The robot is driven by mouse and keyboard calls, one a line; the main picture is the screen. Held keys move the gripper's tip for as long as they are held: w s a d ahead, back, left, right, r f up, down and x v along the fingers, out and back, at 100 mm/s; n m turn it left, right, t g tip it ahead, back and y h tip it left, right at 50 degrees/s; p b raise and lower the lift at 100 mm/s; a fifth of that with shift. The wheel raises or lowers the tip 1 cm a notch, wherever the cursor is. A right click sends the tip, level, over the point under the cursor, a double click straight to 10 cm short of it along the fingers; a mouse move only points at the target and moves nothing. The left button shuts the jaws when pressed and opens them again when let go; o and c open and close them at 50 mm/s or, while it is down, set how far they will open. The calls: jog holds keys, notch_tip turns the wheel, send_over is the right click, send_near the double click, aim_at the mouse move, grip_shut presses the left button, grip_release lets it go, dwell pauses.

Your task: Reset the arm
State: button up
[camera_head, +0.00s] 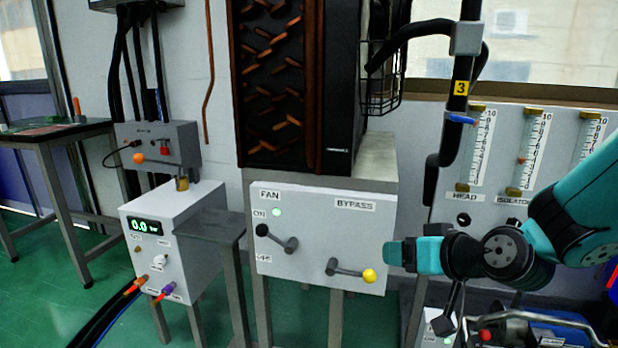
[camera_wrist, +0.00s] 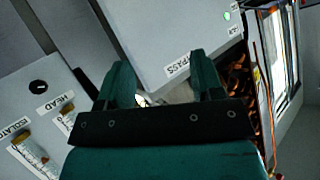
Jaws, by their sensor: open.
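My gripper (camera_head: 392,254) is open and empty, at the right edge of the grey fan and bypass panel (camera_head: 318,222). In the head view its teal fingers point left, just up and right of the yellow-knobbed bypass lever (camera_head: 350,271); a small gap shows between them. The wrist view shows both fingers (camera_wrist: 160,68) spread apart, with the panel (camera_wrist: 165,35) beyond them and its BYPASS label between them. I cannot make out the lever there. My teal arm comes in from the right of the head view.
The black-knobbed fan lever (camera_head: 277,238) is on the panel's left. A flowmeter board (camera_head: 494,208) stands behind my arm. A pressure box (camera_head: 172,238) stands left; green floor (camera_head: 60,290) is free at lower left.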

jog(key=s+a+r+n+g+h, duration=0.15)
jog(key=s+g, duration=0.35)
jog(key=s, duration=0.7)
jog(key=s+a+r+n+g, duration=0.1)
jog(key=s+r+n+g, duration=0.35)
jog(key=s, duration=0.75)
notch_tip(320, 180, up, 31)
jog(key=m+g+p, duration=0.1)
jog(key=p, duration=3.1)
jog(key=shift+s+r+p, duration=0.15)
jog(key=shift+r+p, duration=0.05)
jog(key=shift+p, duration=0.15)
